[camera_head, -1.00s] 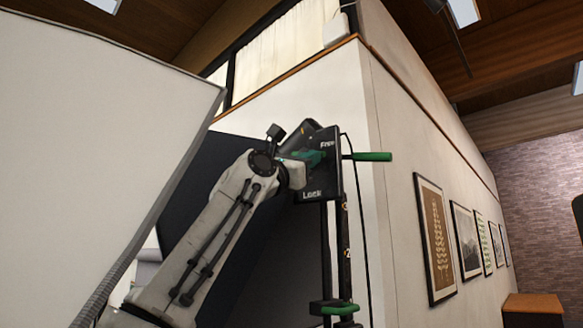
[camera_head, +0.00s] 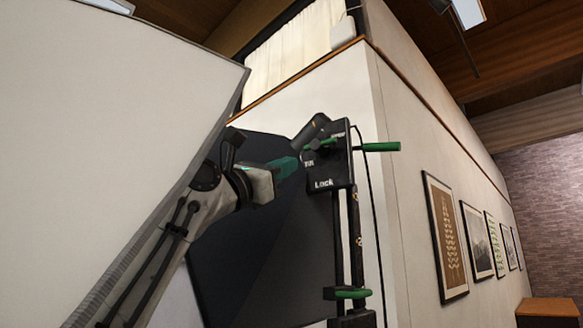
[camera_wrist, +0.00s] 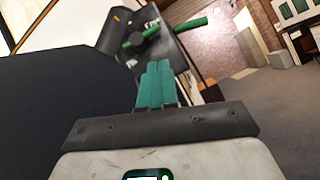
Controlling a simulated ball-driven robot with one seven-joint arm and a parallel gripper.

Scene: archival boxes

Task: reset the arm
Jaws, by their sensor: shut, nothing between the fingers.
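My gripper (camera_head: 291,165) has green fingers and ends my grey-white arm in the head view. Its fingers are shut with nothing between them. The fingertips are just left of a black plate (camera_head: 328,175) marked "Lock", which carries green handles and stands on dark posts. I cannot tell whether they touch it. In the wrist view my gripper (camera_wrist: 157,70) points toward the same black plate (camera_wrist: 165,45) and its green handle (camera_wrist: 190,25).
A dark board (camera_head: 255,240) stands behind the arm. Framed pictures (camera_head: 444,235) hang on the right wall. A wooden cabinet (camera_head: 548,310) is at the far right. Open floor (camera_wrist: 260,110) shows in the wrist view.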

